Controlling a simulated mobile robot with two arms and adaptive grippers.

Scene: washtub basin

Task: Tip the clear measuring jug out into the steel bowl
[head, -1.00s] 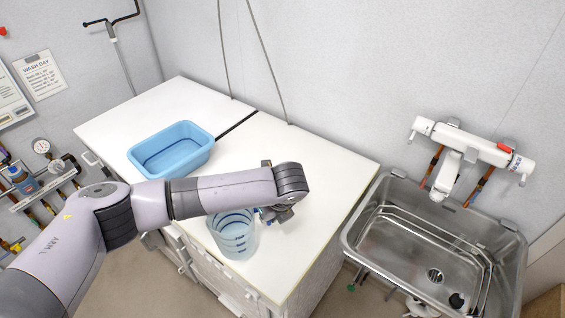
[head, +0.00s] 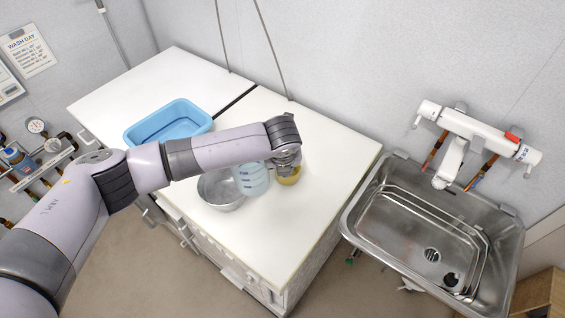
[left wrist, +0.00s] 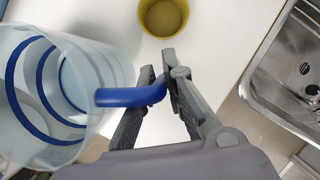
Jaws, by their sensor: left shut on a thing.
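The clear measuring jug (head: 251,181) is see-through with blue markings. It hangs from my left gripper (head: 285,165), just right of the steel bowl (head: 218,193) on the white worktop, partly overlapping it in the head view. In the left wrist view the jug (left wrist: 40,100) fills the left side, with blue rings and a blue handle (left wrist: 128,97). The left gripper (left wrist: 160,78) is shut on that handle. The jug looks roughly upright in the head view. I cannot tell how much it holds. The steel bowl is not visible in the wrist view. My right gripper is not in view.
A yellow cup (head: 290,177) stands close to the left gripper; it also shows in the wrist view (left wrist: 163,16). A blue tub (head: 170,124) sits farther left on the white worktop (head: 310,205). A steel sink (head: 430,225) with a white tap is at right.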

